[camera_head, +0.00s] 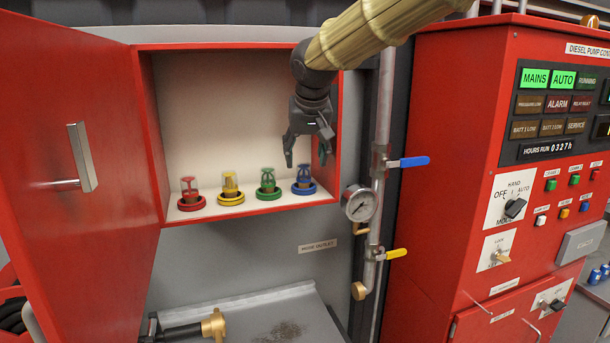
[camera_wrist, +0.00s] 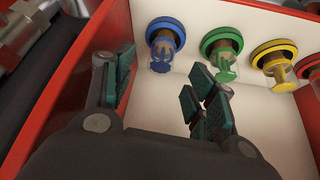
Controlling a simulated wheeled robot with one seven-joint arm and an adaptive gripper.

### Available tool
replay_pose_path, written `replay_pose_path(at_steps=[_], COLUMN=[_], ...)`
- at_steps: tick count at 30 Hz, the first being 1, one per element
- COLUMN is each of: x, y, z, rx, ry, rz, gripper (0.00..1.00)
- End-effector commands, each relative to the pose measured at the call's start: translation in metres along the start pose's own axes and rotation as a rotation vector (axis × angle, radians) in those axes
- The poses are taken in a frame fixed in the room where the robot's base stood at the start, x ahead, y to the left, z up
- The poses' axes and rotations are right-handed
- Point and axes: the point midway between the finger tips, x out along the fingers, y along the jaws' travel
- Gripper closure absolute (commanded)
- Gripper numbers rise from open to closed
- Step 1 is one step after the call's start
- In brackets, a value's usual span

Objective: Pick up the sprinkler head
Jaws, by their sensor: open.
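Several sprinkler heads stand upright in a row on the floor of an open red cabinet, each in a ring of its own colour: red (camera_head: 189,190), yellow (camera_head: 230,184), green (camera_head: 267,181) and blue (camera_head: 304,179). My gripper (camera_head: 307,160) is open and empty, pointing down at the right side of the cabinet, above the blue one. In the wrist view, the blue head (camera_wrist: 163,52) shows beyond and between the open fingers. The green head (camera_wrist: 222,60) is beside it, past the right finger. Clear covers seem to surround the heads there.
The cabinet door (camera_head: 75,150) stands open at the left. The cabinet's right wall is close to my gripper. A pipe with a gauge (camera_head: 360,204), a blue-handled valve (camera_head: 408,162) and a yellow-handled valve (camera_head: 392,254) runs just right of it. A red control panel (camera_head: 460,150) stands further right.

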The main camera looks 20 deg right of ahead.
Motion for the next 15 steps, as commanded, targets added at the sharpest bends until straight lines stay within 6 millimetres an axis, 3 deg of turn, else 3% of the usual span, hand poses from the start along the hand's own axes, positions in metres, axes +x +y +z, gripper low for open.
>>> replay_pose_path(at_steps=[9,15], x=[0.040,0.051], y=[0.000,0.000], z=[-0.003,-0.002], rx=[-0.001,0.000], ry=[-0.003,-0.001], rz=[0.001,0.000], gripper=[0.44,0.44])
